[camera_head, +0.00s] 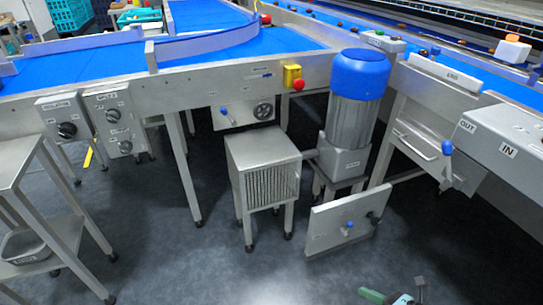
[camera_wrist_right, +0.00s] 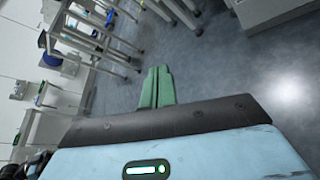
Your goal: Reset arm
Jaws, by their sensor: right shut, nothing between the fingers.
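My right gripper (camera_head: 397,298) shows at the bottom edge of the head view, right of the middle, low over the open floor and away from the machines. In the right wrist view its two green fingers (camera_wrist_right: 157,88) lie together, with nothing between them. The wrist view looks across the floor at a tilt. My left gripper is in neither view.
Blue conveyors (camera_head: 75,66) run across the back. A grey cabinet (camera_head: 262,165), a blue-topped motor (camera_head: 358,75) and a tilted metal panel (camera_head: 345,222) stand ahead. A metal rack (camera_head: 70,225) stands at left. The middle floor (camera_head: 190,260) is clear.

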